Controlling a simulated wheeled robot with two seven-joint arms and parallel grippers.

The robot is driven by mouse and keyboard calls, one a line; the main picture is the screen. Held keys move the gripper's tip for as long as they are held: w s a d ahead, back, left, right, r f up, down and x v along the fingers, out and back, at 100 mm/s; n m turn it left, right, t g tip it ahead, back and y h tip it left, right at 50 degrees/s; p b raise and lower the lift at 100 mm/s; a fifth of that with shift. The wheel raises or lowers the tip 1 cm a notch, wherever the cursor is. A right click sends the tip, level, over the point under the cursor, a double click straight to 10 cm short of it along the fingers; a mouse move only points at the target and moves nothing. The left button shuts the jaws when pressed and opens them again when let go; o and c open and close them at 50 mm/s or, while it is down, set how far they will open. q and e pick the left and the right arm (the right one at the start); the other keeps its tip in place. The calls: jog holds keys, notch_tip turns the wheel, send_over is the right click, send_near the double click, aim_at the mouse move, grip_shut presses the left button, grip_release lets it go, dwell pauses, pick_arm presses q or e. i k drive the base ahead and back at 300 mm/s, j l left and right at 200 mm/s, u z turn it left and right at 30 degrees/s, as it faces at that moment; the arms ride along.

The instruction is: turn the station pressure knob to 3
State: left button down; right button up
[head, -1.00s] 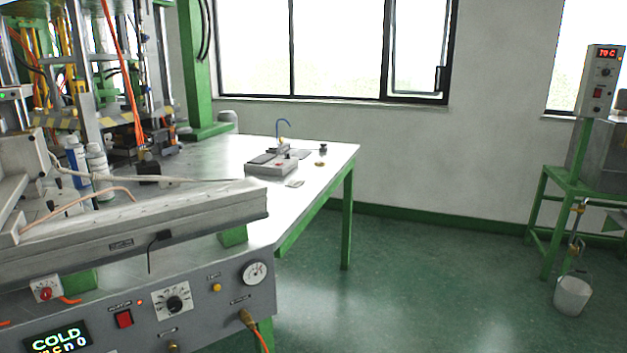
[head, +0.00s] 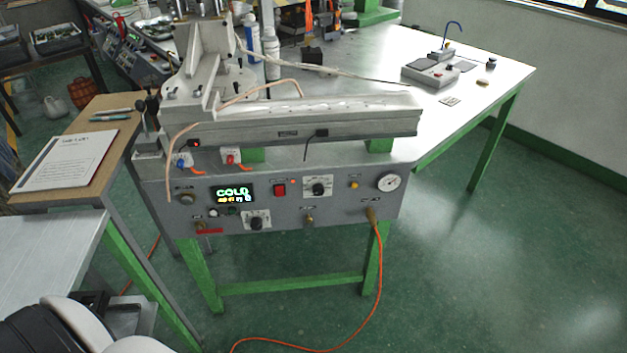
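The station's grey front panel (head: 290,215) faces me near the middle of the head view. It carries a black dial knob on a white scale (head: 318,187), right of a red switch (head: 280,190). A second black knob on a white scale (head: 256,220) sits lower left of it. The labels and scale numbers are too small to read, so I cannot tell which is the pressure knob or its setting. A round white gauge (head: 389,182) is at the panel's right end. The display (head: 233,193) reads COLD. No gripper fingers show; nothing of mine touches the panel.
An orange hose (head: 379,265) hangs from the panel's right side to the floor. A wooden-topped stand with a paper sheet (head: 65,160) and a pale tabletop (head: 50,250) are at left. Green floor before and right of the station is clear. Rounded black and white parts, probably mine, fill the bottom left corner.

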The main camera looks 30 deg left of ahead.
aim_at(256, 222)
jog(key=u, duration=1.35)
